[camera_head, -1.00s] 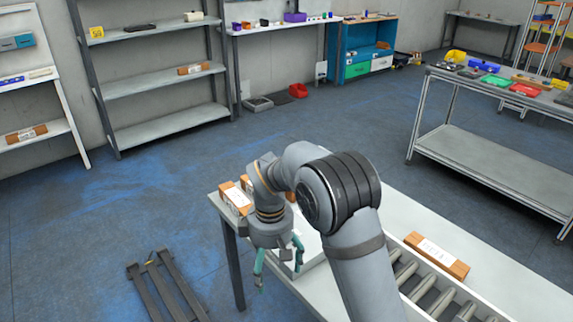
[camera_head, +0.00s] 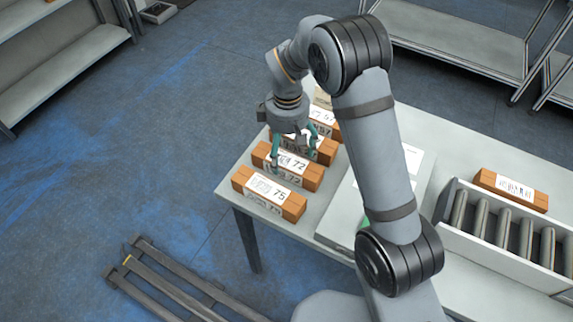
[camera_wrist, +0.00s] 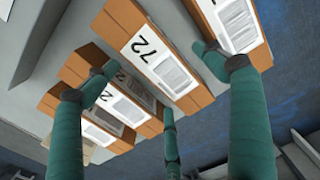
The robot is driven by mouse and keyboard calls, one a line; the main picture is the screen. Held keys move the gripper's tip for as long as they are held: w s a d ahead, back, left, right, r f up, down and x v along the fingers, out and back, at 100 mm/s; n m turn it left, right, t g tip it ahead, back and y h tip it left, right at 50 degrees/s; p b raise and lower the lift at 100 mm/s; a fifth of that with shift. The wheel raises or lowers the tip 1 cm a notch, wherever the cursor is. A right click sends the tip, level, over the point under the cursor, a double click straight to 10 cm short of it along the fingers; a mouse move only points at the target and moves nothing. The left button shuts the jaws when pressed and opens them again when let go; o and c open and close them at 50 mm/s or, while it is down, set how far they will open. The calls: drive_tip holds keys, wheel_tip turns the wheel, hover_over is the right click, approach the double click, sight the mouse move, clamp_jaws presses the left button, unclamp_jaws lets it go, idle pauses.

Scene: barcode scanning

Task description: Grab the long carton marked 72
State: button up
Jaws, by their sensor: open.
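The long orange-brown carton marked 72 (camera_head: 287,166) lies on the white table, second from the front in a row of cartons. In the wrist view its white label with 72 (camera_wrist: 160,60) lies below and between my fingers. My gripper (camera_head: 294,154) has teal fingers, spread open and empty, over the row. In the wrist view my gripper (camera_wrist: 155,70) has one fingertip over the neighbouring carton (camera_wrist: 112,98) and another near the gap beside the carton at right (camera_wrist: 232,25). I cannot tell whether any finger touches a carton.
The carton marked 75 (camera_head: 268,194) lies close in front of it. More cartons, one marked 67 (camera_head: 322,116), lie close behind. A roller conveyor (camera_head: 505,235) with another carton (camera_head: 511,189) stands at right. A dark pallet-like frame (camera_head: 180,285) lies on the floor.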

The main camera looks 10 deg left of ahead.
sight(289, 157)
drive_tip(key=f, duration=0.3)
drive_tip(key=f+p, duration=0.1)
drive_tip(key=shift+w+d+f, duration=0.1)
drive_tip(key=shift+d+f, duration=0.2)
drive_tip(key=shift+d, duration=0.05)
drive_tip(key=shift+f, duration=0.25)
drive_tip(key=shift+a, duration=0.1)
drive_tip(key=c, duration=0.3)
drive_tip(key=c, duration=1.4)
